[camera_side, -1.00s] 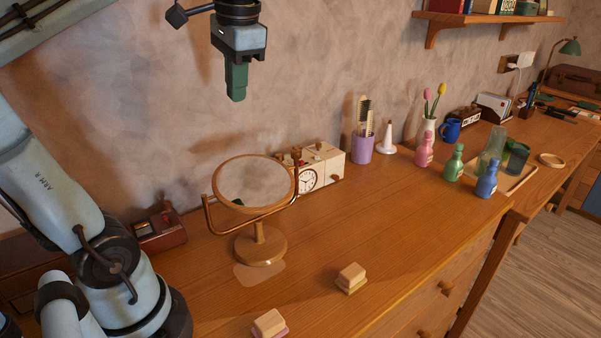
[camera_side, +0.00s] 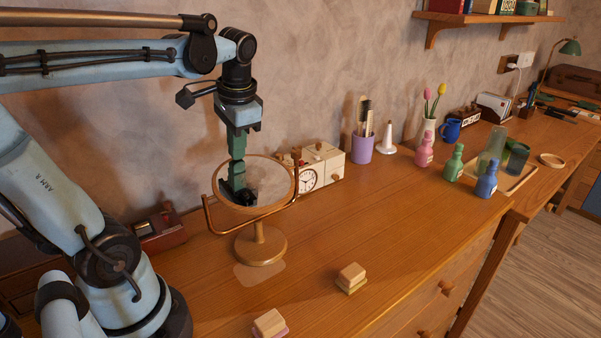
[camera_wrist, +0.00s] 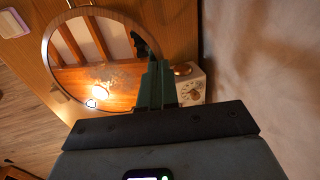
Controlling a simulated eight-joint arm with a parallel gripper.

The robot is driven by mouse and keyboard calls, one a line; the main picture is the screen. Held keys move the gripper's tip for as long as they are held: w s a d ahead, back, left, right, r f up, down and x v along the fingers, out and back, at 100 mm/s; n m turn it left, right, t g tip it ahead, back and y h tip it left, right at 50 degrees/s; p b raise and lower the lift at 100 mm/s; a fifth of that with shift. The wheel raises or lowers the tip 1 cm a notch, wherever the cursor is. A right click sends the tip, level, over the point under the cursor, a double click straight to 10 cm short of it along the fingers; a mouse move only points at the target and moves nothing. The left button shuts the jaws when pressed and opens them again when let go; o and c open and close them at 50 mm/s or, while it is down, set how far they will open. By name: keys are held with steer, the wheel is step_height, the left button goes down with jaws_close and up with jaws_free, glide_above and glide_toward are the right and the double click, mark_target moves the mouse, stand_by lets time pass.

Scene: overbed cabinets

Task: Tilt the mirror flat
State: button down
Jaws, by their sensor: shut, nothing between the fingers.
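The round mirror (camera_side: 268,181) has a wooden rim and hangs in a U-shaped wooden yoke on a round base on the desk. In the side view its glass is tilted back, facing partly upward. It also shows in the wrist view (camera_wrist: 95,85), its glass reflecting a bright lamp and the desk. My gripper (camera_side: 238,158) is shut and empty, pointing down at the upper left part of the mirror. Its green fingers are mirrored in the glass below. In the wrist view the shut fingers (camera_wrist: 154,75) overlap the mirror's rim; I cannot tell whether they touch it.
A cream clock box (camera_side: 322,167) stands close behind the mirror on its right. A purple cup (camera_side: 362,148) with brushes is farther right.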

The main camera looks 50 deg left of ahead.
stand_by(0.3)
steer(key=shift+a+f, duration=0.45)
steer(key=shift+f, duration=0.2)
steer(key=a+v, duration=0.3)
steer(key=v, duration=1)
steer(key=shift+d+r, duration=0.4)
steer(key=shift+r, duration=0.3)
steer(key=x, duration=0.4)
steer(key=d+x, duration=0.1)
steer(key=x, duration=0.4)
steer(key=d+x, duration=0.1)
steer(key=x, duration=0.4)
steer(key=shift+d+f, duration=0.2)
steer(key=shift+r, duration=0.15)
